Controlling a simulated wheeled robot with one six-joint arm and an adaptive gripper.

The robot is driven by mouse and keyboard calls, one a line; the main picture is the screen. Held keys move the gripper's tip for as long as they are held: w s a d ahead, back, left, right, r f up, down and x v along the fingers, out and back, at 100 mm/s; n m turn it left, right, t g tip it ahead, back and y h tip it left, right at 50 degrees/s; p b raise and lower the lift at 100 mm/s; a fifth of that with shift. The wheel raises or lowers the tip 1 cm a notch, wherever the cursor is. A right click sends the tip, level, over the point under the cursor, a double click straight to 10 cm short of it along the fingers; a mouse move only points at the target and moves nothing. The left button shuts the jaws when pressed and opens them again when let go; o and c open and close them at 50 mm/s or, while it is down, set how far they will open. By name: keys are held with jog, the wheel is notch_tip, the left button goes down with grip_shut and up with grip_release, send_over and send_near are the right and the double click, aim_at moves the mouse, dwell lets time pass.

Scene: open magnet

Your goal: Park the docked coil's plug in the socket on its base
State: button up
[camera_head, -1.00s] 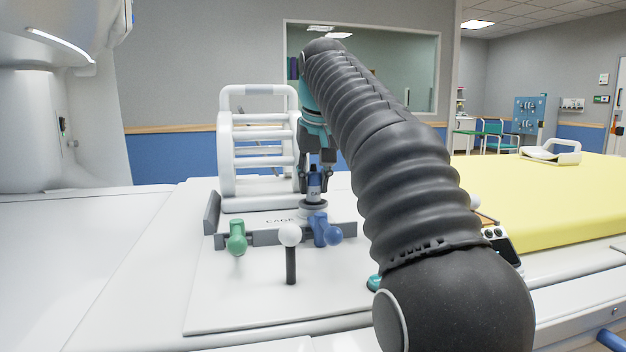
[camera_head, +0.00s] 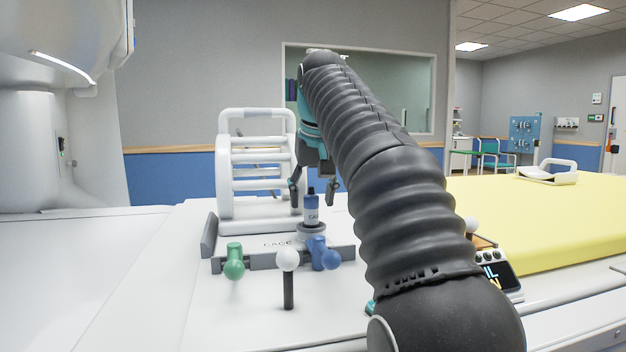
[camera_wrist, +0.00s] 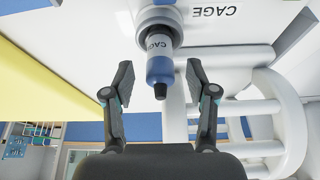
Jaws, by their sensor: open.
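The docked coil (camera_head: 226,165) is a white cage of bars on a base marked CAGE (camera_head: 290,243); it also shows in the wrist view (camera_wrist: 262,108). Its plug (camera_head: 311,209), blue with a white CAGE label, stands upright at the socket (camera_head: 312,229) on the right of that base. In the wrist view the plug (camera_wrist: 159,62) has its lower part in the round grey socket collar (camera_wrist: 157,16). My gripper (camera_head: 315,203) is open, its fingers apart on either side of the plug. In the wrist view the gripper (camera_wrist: 158,85) holds nothing.
A green-handled lever (camera_head: 234,262), a white-knobbed black post (camera_head: 288,278) and a blue lever (camera_head: 323,254) stand in front of the base. A yellow mattress (camera_head: 560,210) lies at right. A small control panel (camera_head: 500,277) sits beside my arm.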

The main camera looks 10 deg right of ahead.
jog(key=shift+v, duration=2.7)
